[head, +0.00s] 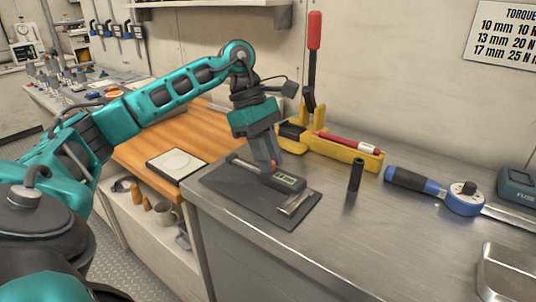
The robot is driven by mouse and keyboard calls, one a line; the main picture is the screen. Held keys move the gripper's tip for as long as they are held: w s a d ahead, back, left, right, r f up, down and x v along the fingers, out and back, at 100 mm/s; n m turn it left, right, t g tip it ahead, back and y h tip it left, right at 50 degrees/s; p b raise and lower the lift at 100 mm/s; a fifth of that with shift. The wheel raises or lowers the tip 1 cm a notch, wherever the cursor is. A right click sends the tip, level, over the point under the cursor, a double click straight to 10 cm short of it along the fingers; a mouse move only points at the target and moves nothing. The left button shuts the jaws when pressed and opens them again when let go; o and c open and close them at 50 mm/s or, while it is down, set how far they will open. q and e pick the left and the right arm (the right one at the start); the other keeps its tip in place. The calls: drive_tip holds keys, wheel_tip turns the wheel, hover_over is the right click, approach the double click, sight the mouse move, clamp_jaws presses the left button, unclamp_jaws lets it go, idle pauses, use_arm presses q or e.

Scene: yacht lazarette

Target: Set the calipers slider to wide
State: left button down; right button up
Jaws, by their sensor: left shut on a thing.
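The calipers (288,182) lie on a dark grey mat (237,192) near the front edge of the steel bench. Their slider is dark, with a small lit display. A metal end piece (296,203) shows at the lower right, and the thin beam shows at the upper left. My left gripper (268,168) points down from above and is shut on the calipers slider, just left of the display. The fingers hide part of the slider and beam, so I cannot read the exact slider position. My right gripper is not in view.
A black cylinder (356,174) stands right of the mat. A yellow tool holder (340,150) with a red-handled tool (314,60) is behind. A blue torque wrench (420,184) lies at the right. A wooden surface (150,142) with a white-topped pad (177,163) is left.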

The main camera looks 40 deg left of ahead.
use_arm(q)
drive_tip(key=a, duration=0.4)
drive_tip(key=shift+s+a, duration=0.2)
drive_tip(key=shift+s, duration=0.05)
drive_tip(key=c, duration=1)
unclamp_jaws()
